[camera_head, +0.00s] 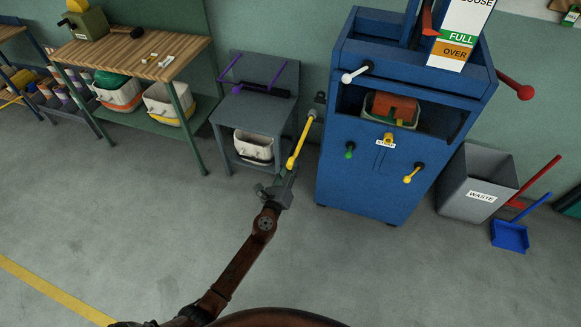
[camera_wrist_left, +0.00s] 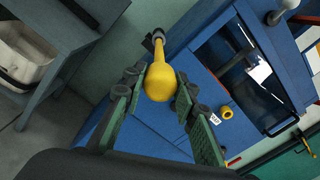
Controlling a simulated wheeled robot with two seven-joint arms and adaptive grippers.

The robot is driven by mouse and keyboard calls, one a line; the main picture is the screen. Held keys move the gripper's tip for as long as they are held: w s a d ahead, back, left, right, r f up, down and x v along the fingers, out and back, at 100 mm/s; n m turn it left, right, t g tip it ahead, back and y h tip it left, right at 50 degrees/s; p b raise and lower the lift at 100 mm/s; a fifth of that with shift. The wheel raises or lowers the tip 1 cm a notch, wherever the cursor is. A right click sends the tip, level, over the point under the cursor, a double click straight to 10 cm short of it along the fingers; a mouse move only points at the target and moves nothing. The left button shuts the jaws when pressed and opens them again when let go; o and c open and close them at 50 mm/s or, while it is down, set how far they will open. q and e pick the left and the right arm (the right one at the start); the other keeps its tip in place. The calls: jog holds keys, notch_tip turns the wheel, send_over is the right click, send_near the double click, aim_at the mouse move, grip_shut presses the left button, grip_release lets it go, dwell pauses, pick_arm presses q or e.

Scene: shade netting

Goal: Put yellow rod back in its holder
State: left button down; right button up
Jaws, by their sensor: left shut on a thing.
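The yellow rod (camera_head: 301,143) slants upward beside the left side of the blue cabinet (camera_head: 345,170). My left gripper (camera_head: 284,181) is shut on its lower end. In the left wrist view the rod's rounded yellow end (camera_wrist_left: 160,82) sits between the two fingers of my left gripper (camera_wrist_left: 158,92). The rod's far end points at a small dark bracket (camera_head: 320,97) on the cabinet's left side, which looks like the holder. It also shows in the left wrist view (camera_wrist_left: 154,38). I cannot tell whether the rod touches it. My right gripper is out of view.
A grey stand (camera_head: 260,111) with purple rods is left of the rod, with a white bin (camera_head: 253,148) on its shelf. The cabinet front has a yellow handle (camera_head: 412,174) and a green knob (camera_head: 349,151). A grey waste bin (camera_head: 474,184) stands right. The foreground floor is clear.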

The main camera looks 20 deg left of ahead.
aim_at(299, 146)
pick_arm(q)
jog(key=shift+w, duration=0.9)
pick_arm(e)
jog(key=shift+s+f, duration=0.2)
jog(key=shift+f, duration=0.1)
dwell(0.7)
pick_arm(q)
jog(key=shift+w+b, duration=0.35)
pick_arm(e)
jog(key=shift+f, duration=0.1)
pick_arm(q)
jog(key=shift+w, duration=0.8)
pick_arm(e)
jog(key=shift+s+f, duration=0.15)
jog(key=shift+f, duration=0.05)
pick_arm(q)
jog(key=shift+w+d+b, duration=0.1)
jog(key=shift+w+b, duration=0.3)
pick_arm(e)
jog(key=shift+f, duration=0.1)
pick_arm(q)
jog(key=shift+w, duration=0.4)
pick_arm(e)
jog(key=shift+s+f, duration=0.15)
pick_arm(q)
jog(key=shift+w+b, duration=0.35)
jog(key=shift+w, duration=0.4)
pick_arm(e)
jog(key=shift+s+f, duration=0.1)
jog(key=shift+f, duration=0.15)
